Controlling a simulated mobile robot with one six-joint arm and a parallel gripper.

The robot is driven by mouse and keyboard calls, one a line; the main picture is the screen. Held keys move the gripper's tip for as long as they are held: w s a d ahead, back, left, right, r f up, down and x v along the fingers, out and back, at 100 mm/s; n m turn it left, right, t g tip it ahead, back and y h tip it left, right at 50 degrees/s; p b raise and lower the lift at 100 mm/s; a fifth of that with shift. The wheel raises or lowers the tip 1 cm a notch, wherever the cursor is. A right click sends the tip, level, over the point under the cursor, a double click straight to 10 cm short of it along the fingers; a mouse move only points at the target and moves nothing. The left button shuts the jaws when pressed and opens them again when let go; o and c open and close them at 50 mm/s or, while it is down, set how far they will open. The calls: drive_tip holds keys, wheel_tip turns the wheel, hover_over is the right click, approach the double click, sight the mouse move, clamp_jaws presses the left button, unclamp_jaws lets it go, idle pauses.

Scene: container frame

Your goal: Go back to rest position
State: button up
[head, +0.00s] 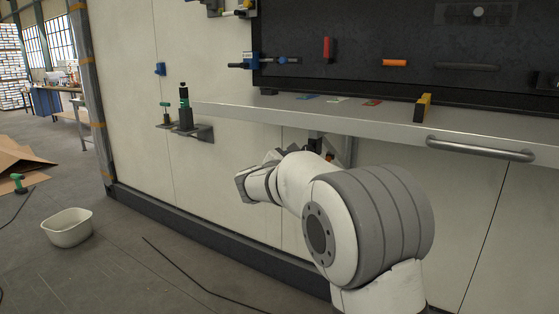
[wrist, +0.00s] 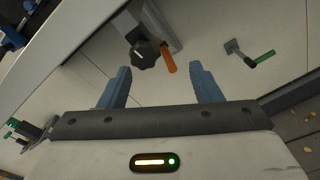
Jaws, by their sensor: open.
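My gripper (wrist: 162,74) shows in the wrist view with its two blue fingers spread apart and nothing between them. A black knob (wrist: 146,54) and an orange handle (wrist: 168,58) on the cabinet front lie beyond the fingertips; I cannot tell the distance. In the head view my white and grey arm is bent in front of the cabinet, below the shelf. The fingers cannot be made out there.
A grey shelf (head: 330,118) with a bar handle (head: 480,148) juts out above my arm. A small bracket (head: 195,131) holds green-topped tools at the left. A white bin (head: 68,227) and a cable (head: 190,275) lie on the otherwise fairly open floor. A green-handled lever (wrist: 257,60) is at the right in the wrist view.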

drive_tip(key=s+d+r+m+g+y+p, duration=0.1)
drive_tip(key=s+d+m+g+p, duration=0.25)
drive_tip(key=s, duration=0.25)
drive_tip(key=s+d+r+m+g+p, duration=0.25)
drive_tip(key=s+d+m, duration=0.2)
drive_tip(key=s, duration=0.25)
drive_tip(key=s+a+m+g+y+p, duration=0.1)
drive_tip(key=s+m+y+p, duration=0.2)
drive_tip(key=s, duration=0.6)
drive_tip(key=s+a+f+m+g+y+p, duration=0.1)
drive_tip(key=s+m+p, duration=0.4)
drive_tip(key=s, duration=0.5)
drive_tip(key=s+a+f+m+g+y+p, duration=0.1)
drive_tip(key=s+a+m+g+y+p, duration=0.1)
drive_tip(key=s+m+y+p, duration=0.3)
drive_tip(key=s+m+g, duration=0.1)
drive_tip(key=s, duration=0.3)
drive_tip(key=shift+s+a+y, duration=0.35)
drive_tip(key=shift+s+y, duration=0.05)
